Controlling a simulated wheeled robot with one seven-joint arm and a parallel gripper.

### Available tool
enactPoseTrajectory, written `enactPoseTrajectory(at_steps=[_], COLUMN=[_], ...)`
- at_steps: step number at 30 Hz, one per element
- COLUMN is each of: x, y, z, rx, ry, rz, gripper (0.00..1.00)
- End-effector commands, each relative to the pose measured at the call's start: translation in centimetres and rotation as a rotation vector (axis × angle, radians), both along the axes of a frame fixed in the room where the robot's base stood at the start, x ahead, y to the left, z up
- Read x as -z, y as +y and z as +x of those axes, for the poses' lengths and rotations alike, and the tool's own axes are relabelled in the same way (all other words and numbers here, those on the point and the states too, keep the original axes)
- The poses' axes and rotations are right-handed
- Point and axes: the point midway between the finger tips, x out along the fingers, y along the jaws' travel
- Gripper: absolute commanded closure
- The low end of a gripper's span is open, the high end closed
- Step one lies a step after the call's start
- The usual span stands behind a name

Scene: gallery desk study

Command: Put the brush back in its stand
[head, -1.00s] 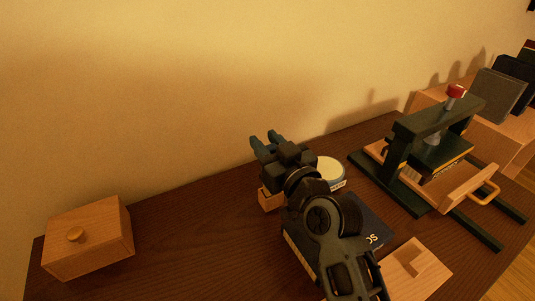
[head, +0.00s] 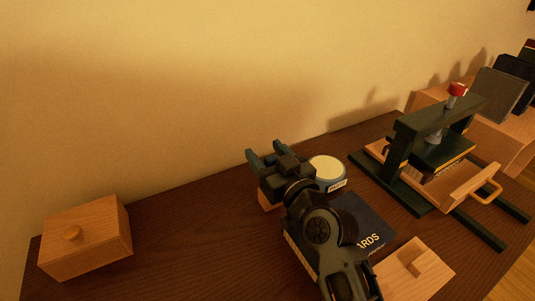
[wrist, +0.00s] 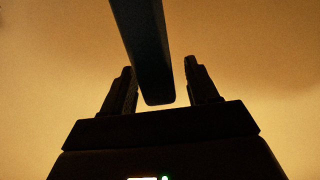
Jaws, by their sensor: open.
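My gripper (head: 266,157) is open, low over the back of the desk, with its fingers pointing toward the wall. In the wrist view its two fingers (wrist: 160,90) stand apart. A long dark blue-grey bar (wrist: 146,50) comes down from the top edge there and ends between them. I cannot tell whether this bar is the brush or whether it touches a finger. No brush can be made out in the head view.
A round jar with a cream lid (head: 327,170) stands close right of my gripper. A dark book (head: 368,225) lies partly under my arm. A green press (head: 400,160) and a notched wooden piece (head: 425,272) are right. A wooden box (head: 85,240) stands left; desk between is clear.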

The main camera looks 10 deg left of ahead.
Motion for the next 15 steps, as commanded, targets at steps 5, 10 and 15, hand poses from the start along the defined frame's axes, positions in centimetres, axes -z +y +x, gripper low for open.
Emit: enactPoseTrajectory(at_steps=[5, 10, 15], x=[-0.1, -0.1, 0.0], y=[0.0, -0.5, -2.4], z=[0.0, -0.7, -3.4], rx=[0.000, 0.001, 0.002], ry=[0.000, 0.001, 0.001], rz=[0.000, -0.001, -0.001], gripper=[0.41, 0.41, 0.41])
